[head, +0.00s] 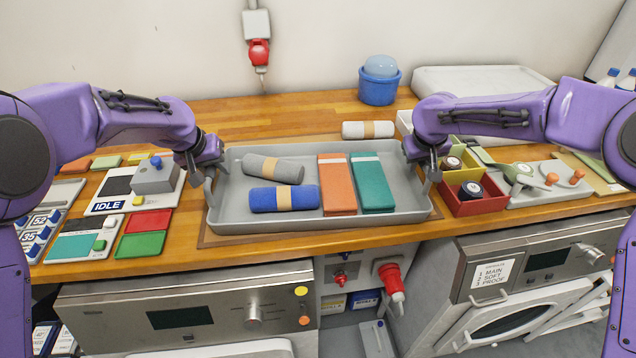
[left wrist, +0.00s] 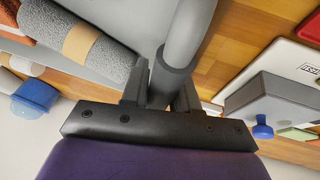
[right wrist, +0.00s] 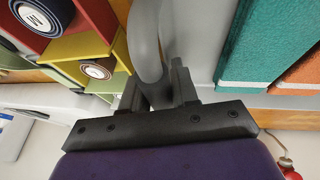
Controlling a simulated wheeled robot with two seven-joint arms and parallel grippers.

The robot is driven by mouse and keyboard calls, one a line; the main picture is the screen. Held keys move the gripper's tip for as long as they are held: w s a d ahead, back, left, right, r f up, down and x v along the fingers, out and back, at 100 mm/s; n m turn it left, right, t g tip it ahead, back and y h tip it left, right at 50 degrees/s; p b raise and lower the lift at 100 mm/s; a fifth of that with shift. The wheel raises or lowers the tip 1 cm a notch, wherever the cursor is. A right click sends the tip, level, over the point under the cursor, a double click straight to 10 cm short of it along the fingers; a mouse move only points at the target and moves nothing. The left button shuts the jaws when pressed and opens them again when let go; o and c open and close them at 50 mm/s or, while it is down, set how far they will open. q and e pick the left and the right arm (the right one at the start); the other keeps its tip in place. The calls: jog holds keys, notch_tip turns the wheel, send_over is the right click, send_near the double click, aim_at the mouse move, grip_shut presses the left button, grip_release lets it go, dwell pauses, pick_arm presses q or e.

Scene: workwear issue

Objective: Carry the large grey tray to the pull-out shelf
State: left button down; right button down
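The large grey tray (head: 315,223) sits on a darker mat on the wooden counter. It holds a grey roll (head: 273,168), a blue roll (head: 284,198), an orange folded cloth (head: 337,185) and a teal folded cloth (head: 372,184). My left gripper (head: 207,168) is at the tray's left end, its fingers shut on the grey handle, which shows in the left wrist view (left wrist: 178,50). My right gripper (head: 428,163) is at the right end, its fingers shut on the other handle, seen in the right wrist view (right wrist: 150,50). I cannot identify the pull-out shelf.
Left of the tray are an IDLE panel (head: 113,190) and coloured tiles (head: 140,245). Close on the right are a red bin (head: 470,205) and a yellow bin. Steel machines (head: 180,310) are below the counter.

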pick_arm(q)
jog(key=shift+w+r, duration=0.1)
jog(key=shift+r, duration=0.05)
pick_arm(e)
jog(key=shift+w+r, duration=0.1)
jog(key=shift+r, duration=0.05)
